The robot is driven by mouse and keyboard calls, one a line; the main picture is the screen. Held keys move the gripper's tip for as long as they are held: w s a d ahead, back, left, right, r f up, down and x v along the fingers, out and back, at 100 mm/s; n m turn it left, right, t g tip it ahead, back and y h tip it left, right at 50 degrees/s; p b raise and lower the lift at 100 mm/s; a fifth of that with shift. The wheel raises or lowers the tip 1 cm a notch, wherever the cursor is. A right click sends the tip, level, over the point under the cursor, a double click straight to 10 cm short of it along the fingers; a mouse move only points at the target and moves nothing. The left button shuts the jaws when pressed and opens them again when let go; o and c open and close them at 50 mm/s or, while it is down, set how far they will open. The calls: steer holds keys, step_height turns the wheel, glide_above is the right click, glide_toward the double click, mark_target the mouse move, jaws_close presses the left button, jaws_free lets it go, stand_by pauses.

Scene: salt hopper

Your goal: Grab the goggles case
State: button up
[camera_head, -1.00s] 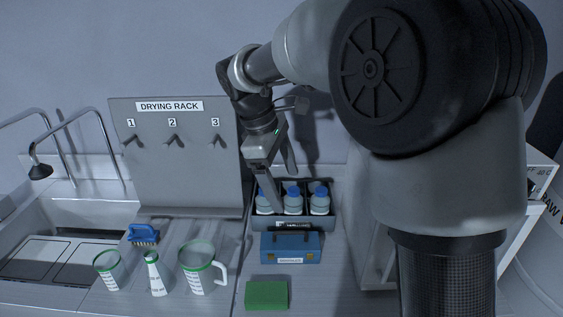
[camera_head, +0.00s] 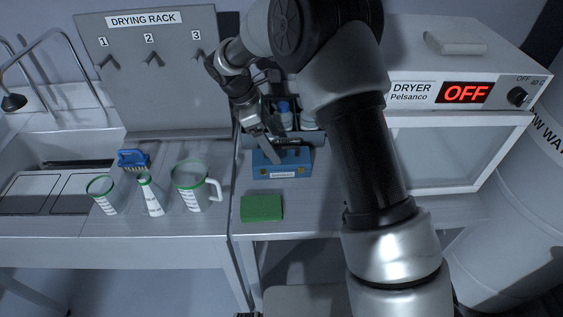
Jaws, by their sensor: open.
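The goggles case is a blue box (camera_head: 283,168) with a small white label on its front. It stands on the grey counter, behind the green block and in front of the bottle rack. My gripper (camera_head: 284,146) is open, with its fingers over the top of the blue case. One finger overlaps the case's back and top edge in the picture. I cannot tell whether the fingers touch the case. Part of the case's top is hidden by the fingers.
A rack of white bottles with blue caps (camera_head: 284,113) stands just behind the case, partly hidden by my arm. A green block (camera_head: 261,208) lies in front. A measuring jug (camera_head: 190,190) stands to the left. A dryer (camera_head: 440,160) stands on the right.

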mark_target(281, 156)
steer(key=shift+x, duration=3.25)
steer(key=shift+s, duration=0.1)
steer(key=c, duration=1.3)
